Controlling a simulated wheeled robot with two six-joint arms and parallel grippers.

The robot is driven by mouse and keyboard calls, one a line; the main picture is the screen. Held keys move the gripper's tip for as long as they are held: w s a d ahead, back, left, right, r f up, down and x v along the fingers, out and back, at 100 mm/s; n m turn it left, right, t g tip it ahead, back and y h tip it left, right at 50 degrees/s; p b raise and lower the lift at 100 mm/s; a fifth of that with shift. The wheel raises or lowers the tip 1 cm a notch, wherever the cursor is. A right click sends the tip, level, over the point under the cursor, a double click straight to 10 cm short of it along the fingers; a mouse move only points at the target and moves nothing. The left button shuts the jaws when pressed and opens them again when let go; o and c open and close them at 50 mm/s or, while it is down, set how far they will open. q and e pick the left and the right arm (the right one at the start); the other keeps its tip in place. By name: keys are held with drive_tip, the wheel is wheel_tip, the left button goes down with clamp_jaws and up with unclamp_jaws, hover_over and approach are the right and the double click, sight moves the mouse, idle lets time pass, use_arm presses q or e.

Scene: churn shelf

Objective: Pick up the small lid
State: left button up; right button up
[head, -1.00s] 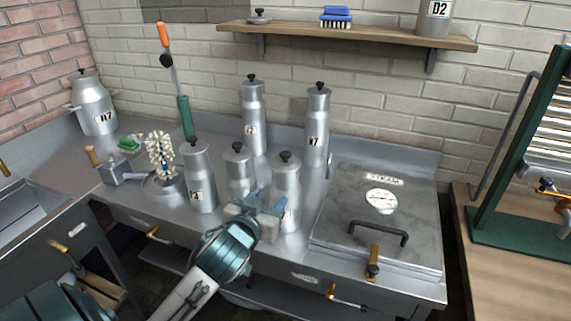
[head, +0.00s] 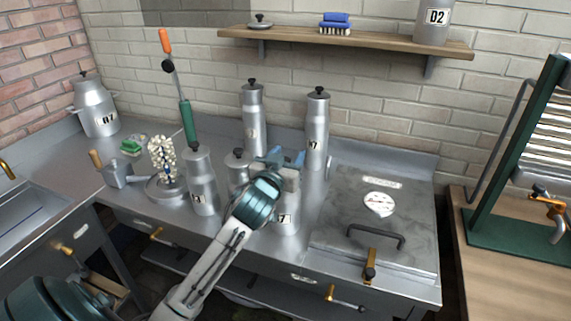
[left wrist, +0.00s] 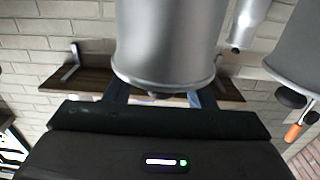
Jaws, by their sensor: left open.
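A small grey lid (head: 260,21) with a dark knob lies on the wall shelf in the head view. Several metal cans on the counter also wear knobbed lids, and I cannot tell which lid is meant. My left gripper (head: 286,157) is open at the top of the front right can (head: 285,215), hiding that can's lid. In the left wrist view, upside down, this can (left wrist: 168,40) fills the middle, and a dark knob (left wrist: 155,95) shows between my blue fingers (left wrist: 158,99). Contact cannot be made out. My right gripper is not in view.
A shorter can (head: 238,170) stands close left of my gripper, and a tall can (head: 317,130) behind right. The wooden shelf (head: 380,40) holds a blue brush (head: 336,22) and a large can (head: 435,20). A flat steam lid with handle (head: 375,235) lies right.

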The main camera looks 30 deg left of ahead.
use_arm(q)
drive_tip(key=shift+w+a, duration=0.1)
drive_tip(key=shift+w, duration=0.3)
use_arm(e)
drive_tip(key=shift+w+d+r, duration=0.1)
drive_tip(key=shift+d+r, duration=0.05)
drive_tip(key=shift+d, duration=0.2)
use_arm(q)
drive_tip(key=shift+c, duration=0.2)
drive_tip(key=c, duration=1)
drive_tip(key=shift+c, duration=0.2)
drive_tip(key=shift+r, duration=0.1)
